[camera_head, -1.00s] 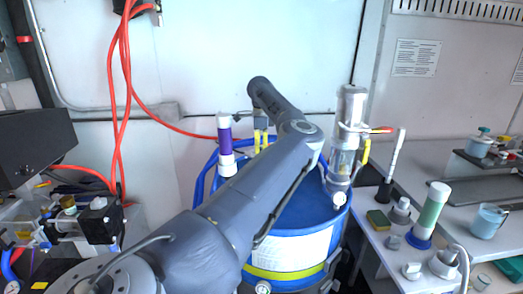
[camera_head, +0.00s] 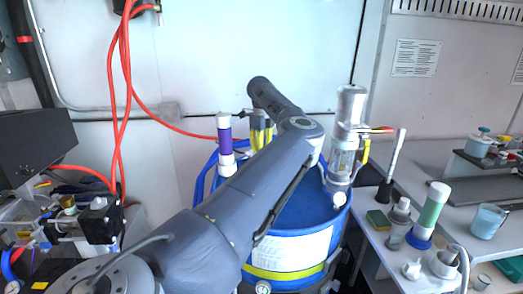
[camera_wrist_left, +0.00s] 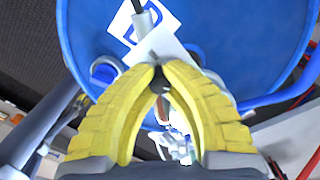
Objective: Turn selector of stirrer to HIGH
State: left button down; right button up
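A grey-white stirrer housing (camera_wrist_left: 158,46) lies ahead of my left gripper in the left wrist view, over the blue drum. A small dark knob (camera_wrist_left: 160,80), which looks like the selector, sits between my yellow fingertips. My left gripper (camera_wrist_left: 160,72) has its fingertips close together around this knob, with an arch of space behind them. In the head view my left gripper (camera_head: 262,132) points down behind my forearm, which hides part of it. The selector and its markings cannot be made out there. My right gripper is in neither view.
The blue drum (camera_head: 300,252) stands below my arm. A clear and metal cylinder (camera_head: 347,125) with a red-handled valve rises at its right. A purple-banded tube (camera_head: 224,140) stands left of my gripper. Red hoses (camera_head: 112,95) hang at left.

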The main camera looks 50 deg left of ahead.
pick_arm(q)
jog(key=shift+a+r, duration=0.1)
jog(key=c, duration=1.2)
grip_release()
jog(key=shift+c, duration=0.2)
